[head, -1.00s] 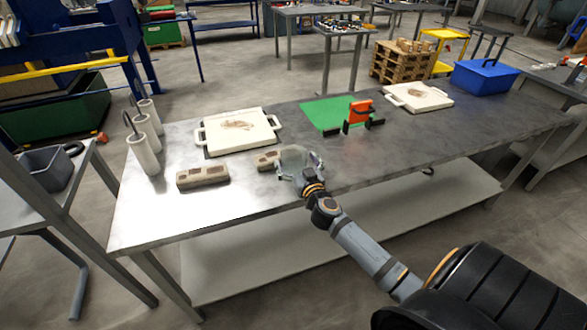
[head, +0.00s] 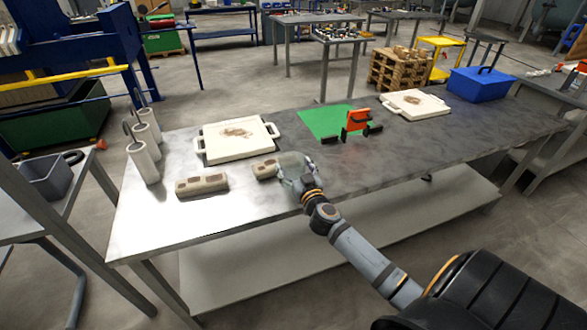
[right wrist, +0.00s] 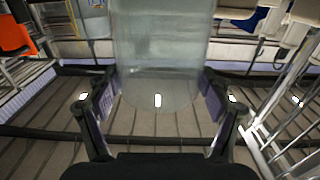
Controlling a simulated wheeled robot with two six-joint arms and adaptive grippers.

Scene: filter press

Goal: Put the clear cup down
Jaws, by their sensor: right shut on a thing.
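The clear cup (head: 293,161) is see-through and faint in the head view, just above or on the near part of the metal table (head: 390,160); I cannot tell whether it touches the top. My right gripper (head: 298,178) is shut on it. In the right wrist view the cup (right wrist: 160,55) fills the upper middle, and the fingers of my right gripper (right wrist: 158,92) hold it from both sides. My left gripper is not in view.
A tan brush-like block (head: 263,170) lies just left of the cup, and another (head: 201,185) farther left. A white tray (head: 213,154), a green mat (head: 318,118) and an orange piece in a black stand (head: 357,121) are behind. The table right of the cup is clear.

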